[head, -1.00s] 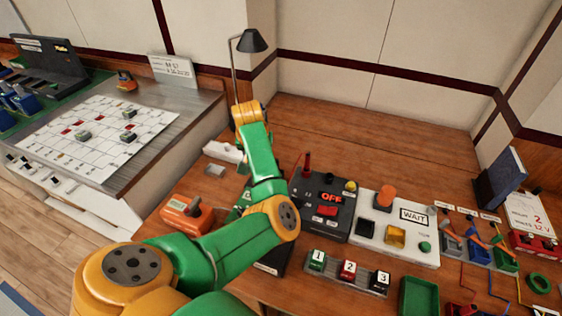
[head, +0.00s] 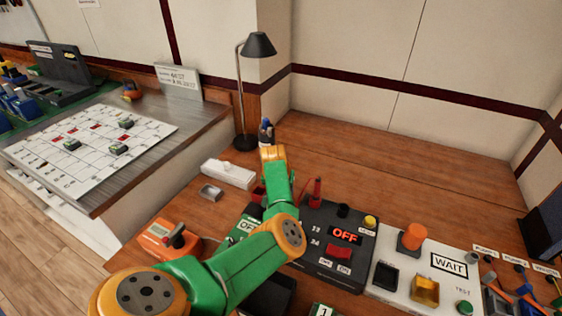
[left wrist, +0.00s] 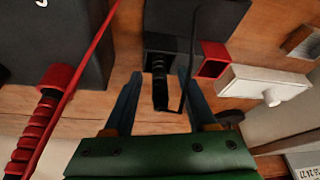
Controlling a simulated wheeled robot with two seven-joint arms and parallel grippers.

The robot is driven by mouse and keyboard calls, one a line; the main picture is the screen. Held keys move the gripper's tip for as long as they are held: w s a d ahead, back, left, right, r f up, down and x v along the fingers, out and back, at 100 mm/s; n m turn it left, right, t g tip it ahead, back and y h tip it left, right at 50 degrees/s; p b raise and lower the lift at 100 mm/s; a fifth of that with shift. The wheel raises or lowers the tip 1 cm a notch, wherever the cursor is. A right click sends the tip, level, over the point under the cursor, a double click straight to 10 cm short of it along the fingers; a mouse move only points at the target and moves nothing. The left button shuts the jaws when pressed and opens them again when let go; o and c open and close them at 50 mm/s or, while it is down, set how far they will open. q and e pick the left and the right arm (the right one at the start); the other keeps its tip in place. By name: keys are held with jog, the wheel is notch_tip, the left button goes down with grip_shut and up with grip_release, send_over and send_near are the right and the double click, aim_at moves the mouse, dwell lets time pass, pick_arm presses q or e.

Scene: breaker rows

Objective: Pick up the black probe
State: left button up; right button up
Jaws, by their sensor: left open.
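The black probe (left wrist: 160,92) is a dark ribbed handle in the left wrist view, next to a black box (left wrist: 195,22). My left gripper (left wrist: 161,76) is open, with one blue finger on each side of the probe. I cannot tell whether either finger touches it. My right gripper is not in view.
A small red holder (left wrist: 215,57) and a white strip (head: 228,174) lie close by. The black panel showing OFF (head: 335,245) and white WAIT panel (head: 445,285) stand right of the arm. An orange device (head: 165,240) is left.

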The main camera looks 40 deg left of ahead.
pick_arm(q)
grip_shut()
dwell(0.3)
